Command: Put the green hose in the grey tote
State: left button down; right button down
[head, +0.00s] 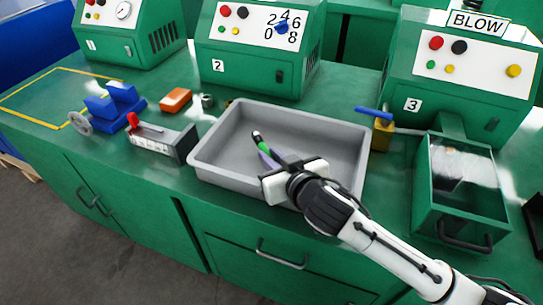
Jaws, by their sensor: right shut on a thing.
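The grey tote (222,178) stands open on the green bench in the middle of the head view. My right gripper (277,166) reaches in from the lower right over the tote and points down into it. It is shut on the green hose (264,146), a short piece with a dark, pale-tipped end that sticks out past the gripper toward the back left. The hose shows over the tote's inside; I cannot tell whether it touches the floor. A purplish piece shows beside the hose, partly hidden by the gripper. My left gripper is not in view.
Green machines 1 (130,32), 2 (258,75) and 3 (460,80) line the back. Left of the tote are a blue vise (115,105), a grey block with a red knob (162,138) and an orange block (175,99). A yellow valve (382,134) and a windowed box (462,185) stand right.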

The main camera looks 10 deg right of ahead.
jog(key=shift+f, duration=0.45)
jog(key=c, duration=1.7)
grip_release()
jog(key=shift+s+f, duration=0.1)
jog(key=shift+f, duration=0.05)
jog(key=shift+c, duration=0.2)
jog(key=shift+f, duration=0.1)
jog(key=shift+r, duration=0.5)
jog(key=v, duration=1.2)
jog(key=shift+r+p, duration=0.35)
jog(key=shift+r, duration=0.05)
